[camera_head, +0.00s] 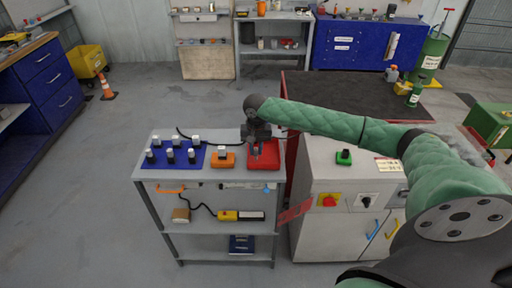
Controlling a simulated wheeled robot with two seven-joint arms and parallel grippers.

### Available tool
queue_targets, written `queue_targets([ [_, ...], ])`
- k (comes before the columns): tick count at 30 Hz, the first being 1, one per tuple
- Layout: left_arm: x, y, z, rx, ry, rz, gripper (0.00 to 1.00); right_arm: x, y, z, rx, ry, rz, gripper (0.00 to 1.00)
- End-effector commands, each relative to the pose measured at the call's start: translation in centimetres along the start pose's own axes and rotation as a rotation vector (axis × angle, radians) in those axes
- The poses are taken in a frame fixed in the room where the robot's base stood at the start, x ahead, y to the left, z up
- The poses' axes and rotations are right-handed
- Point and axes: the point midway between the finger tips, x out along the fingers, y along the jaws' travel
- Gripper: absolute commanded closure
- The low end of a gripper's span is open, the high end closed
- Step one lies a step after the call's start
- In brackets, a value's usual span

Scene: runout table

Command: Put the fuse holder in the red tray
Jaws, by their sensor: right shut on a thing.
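The red tray (268,163) sits at the right end of the top shelf of a grey rack. My right gripper (257,149) points down over the tray. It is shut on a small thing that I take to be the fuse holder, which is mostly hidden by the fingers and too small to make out. I cannot tell whether it touches the tray floor. My left gripper is not in view.
Left of the tray are an orange block (222,161) and a blue tray (165,164) with several white-topped dark parts. A cable runs behind them. A grey cabinet (325,180) with a green button (344,157) stands close on the right, under my right arm.

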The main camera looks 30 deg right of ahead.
Motion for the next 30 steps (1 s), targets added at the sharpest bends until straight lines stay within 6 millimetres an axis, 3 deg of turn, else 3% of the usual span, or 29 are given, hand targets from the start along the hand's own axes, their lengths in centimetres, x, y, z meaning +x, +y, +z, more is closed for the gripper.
queue_targets([
  [14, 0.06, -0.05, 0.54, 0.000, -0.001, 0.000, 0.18, 0.65, 0.02, 0.01, 0.000, 0.000, 0.000, 1.00],
  [15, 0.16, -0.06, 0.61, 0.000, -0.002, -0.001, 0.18, 0.67, 0.02, 0.00, 0.000, 0.000, 0.000, 0.72],
  [17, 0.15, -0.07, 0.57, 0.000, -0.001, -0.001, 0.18, 0.66, 0.02, 0.00, 0.000, 0.000, 0.000, 0.60],
  [30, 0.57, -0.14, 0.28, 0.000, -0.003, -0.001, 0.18, -0.01, -0.02, -0.02, 0.000, 0.001, -0.001, 0.58],
])
